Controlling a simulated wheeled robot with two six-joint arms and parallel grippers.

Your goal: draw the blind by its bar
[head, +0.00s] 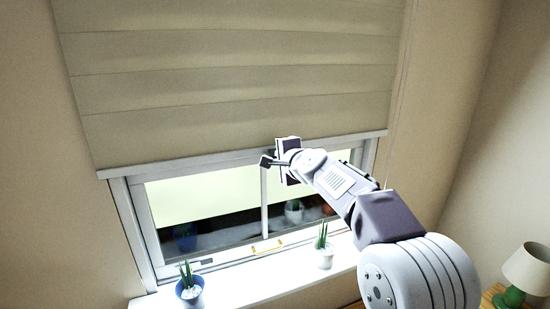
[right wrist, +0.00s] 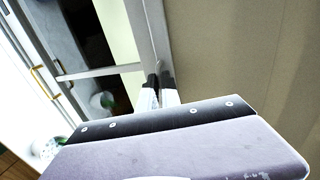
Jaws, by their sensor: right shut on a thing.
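The beige blind (head: 230,80) hangs in wide folds over the upper part of the window. Its pale bar (head: 190,160) runs along the lower edge, just below the top of the window frame. My right gripper (head: 275,160) is at the bar, a little right of its middle, and is shut on it; its jaws partly hide the bar there. In the right wrist view the two fingertips (right wrist: 159,92) are close together around the bar (right wrist: 150,30), with the blind (right wrist: 230,50) to the right. My left gripper is not in view.
The window (head: 210,195) shows below the bar, with a yellow handle (head: 268,247) low on its frame. On the white sill (head: 265,281) stand a plant in a blue pot (head: 190,289) and one in a white pot (head: 325,257). A green lamp (head: 525,272) stands at lower right.

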